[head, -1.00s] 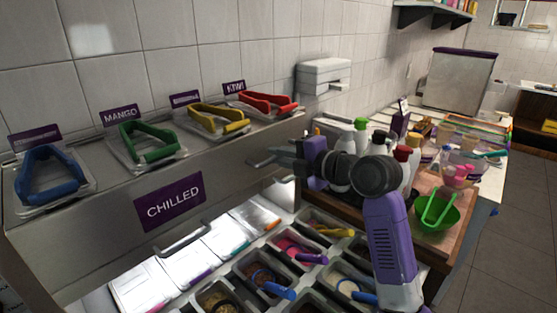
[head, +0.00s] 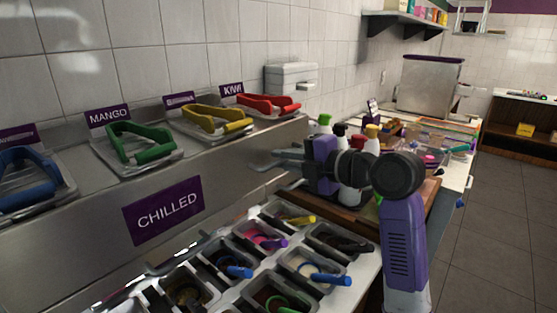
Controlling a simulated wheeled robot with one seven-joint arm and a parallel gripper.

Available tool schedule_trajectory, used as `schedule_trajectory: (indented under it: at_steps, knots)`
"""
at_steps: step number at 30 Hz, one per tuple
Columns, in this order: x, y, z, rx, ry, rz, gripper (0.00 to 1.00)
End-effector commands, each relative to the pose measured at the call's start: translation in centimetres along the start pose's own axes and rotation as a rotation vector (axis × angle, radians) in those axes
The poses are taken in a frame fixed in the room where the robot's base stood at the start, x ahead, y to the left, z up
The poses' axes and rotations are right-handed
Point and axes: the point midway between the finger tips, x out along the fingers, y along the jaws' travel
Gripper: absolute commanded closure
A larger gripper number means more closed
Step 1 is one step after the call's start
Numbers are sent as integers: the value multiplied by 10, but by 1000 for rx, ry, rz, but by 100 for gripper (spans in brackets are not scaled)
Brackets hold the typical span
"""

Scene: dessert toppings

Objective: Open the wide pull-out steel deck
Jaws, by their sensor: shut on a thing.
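The wide steel deck (head: 250,160) runs across the left and middle, with a purple CHILLED sign on its front and tongs on top. A curved bar handle (head: 172,258) shows below the sign. A second handle (head: 263,166) juts out near the deck's right end. My gripper (head: 287,157) is at that right handle and shut on it; the arm partly hides the jaws. The deck's front edge lies close to the topping tubs (head: 262,238) below.
Bottles (head: 372,140) stand on a wooden board (head: 300,198) behind and beside my arm. A counter with a steel box (head: 432,86) lies farther back. The tiled floor (head: 500,220) at right is clear.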

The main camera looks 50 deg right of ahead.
Motion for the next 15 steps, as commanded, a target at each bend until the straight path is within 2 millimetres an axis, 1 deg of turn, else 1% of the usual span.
schedule_trajectory:
  at_steps: [9, 10, 11, 15]
  knots:
    - [0, -1, 1, 2, -2, -2, 100]
    - [0, -1, 1, 2, -2, -2, 82]
    - [0, -1, 1, 2, -2, -2, 80]
    - [0, -1, 0, 1, -1, -1, 80]
